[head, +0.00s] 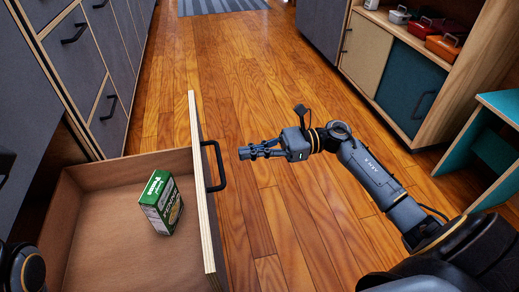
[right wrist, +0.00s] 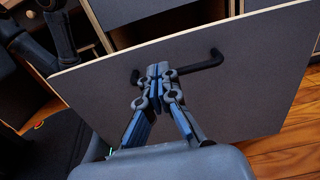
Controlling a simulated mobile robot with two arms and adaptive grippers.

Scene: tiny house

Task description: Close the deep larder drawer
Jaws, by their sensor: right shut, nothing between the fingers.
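The deep larder drawer (head: 95,225) stands pulled open at the left of the head view. A green box (head: 162,202) stands inside it. The drawer's front panel (head: 204,220) has a pale wood edge and a black bar handle (head: 213,166) on its outer face. My right gripper (head: 245,153) is shut and empty, on the outer side of the panel, a little right of the handle. In the right wrist view the closed fingers (right wrist: 158,74) point at the grey panel (right wrist: 240,98), overlapping the handle (right wrist: 196,65); I cannot tell whether they touch. My left gripper is out of view.
Grey cabinet drawers (head: 88,45) with black handles line the left side. A shelf unit with a teal door (head: 408,88) stands at the right, with a teal stool-like piece (head: 480,140) beside it. The wooden floor (head: 235,85) between is clear, up to a striped rug (head: 222,5).

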